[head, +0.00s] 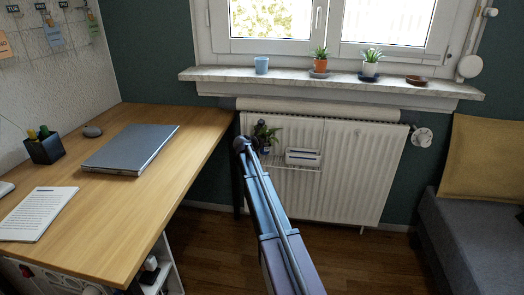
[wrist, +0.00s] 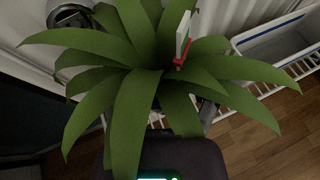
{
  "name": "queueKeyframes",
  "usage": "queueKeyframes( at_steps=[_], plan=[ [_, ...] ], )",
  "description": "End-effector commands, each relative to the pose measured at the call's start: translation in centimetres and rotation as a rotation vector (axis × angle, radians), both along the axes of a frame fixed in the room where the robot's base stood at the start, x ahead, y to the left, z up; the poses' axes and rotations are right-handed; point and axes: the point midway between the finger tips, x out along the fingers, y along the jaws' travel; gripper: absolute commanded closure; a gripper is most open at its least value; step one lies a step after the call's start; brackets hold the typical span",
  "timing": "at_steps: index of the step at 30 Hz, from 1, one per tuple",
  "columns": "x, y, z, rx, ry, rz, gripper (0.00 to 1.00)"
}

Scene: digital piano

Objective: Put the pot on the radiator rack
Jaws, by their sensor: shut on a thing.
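A potted plant with long green leaves (wrist: 110,70) fills the middle of the wrist view; its leaves hide the pot there. In the head view the plant (head: 262,132) shows small and dark at the end of my arm, in front of the radiator. My gripper (head: 265,148) is shut on the pot, mostly hidden by leaves and arm. I cannot tell whether the pot touches the rack.
A white and blue box (head: 303,157) occupies the rack's right part. The windowsill (head: 215,76) above holds a blue cup (head: 261,65), an orange pot (head: 320,66), a white pot (head: 370,70) and an empty brown saucer (head: 417,79). The desk (head: 150,205) stands left, the sofa (head: 465,235) right.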

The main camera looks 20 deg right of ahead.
Motion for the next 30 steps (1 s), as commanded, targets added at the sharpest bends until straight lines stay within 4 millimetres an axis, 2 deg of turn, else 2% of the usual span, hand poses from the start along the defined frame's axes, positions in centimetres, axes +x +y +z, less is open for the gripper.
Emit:
queueKeyframes(
  at_steps=[14, 24, 30],
  plan=[
    [0.2, 0.0, -0.3, -0.001, -0.001, 0.0, 0.84],
    [0.2, 0.0, -2.8, -0.001, 0.0, 0.0, 0.84],
    [0.2, 0.0, -3.6, -0.001, 0.0, 0.001, 0.84]
  ],
)
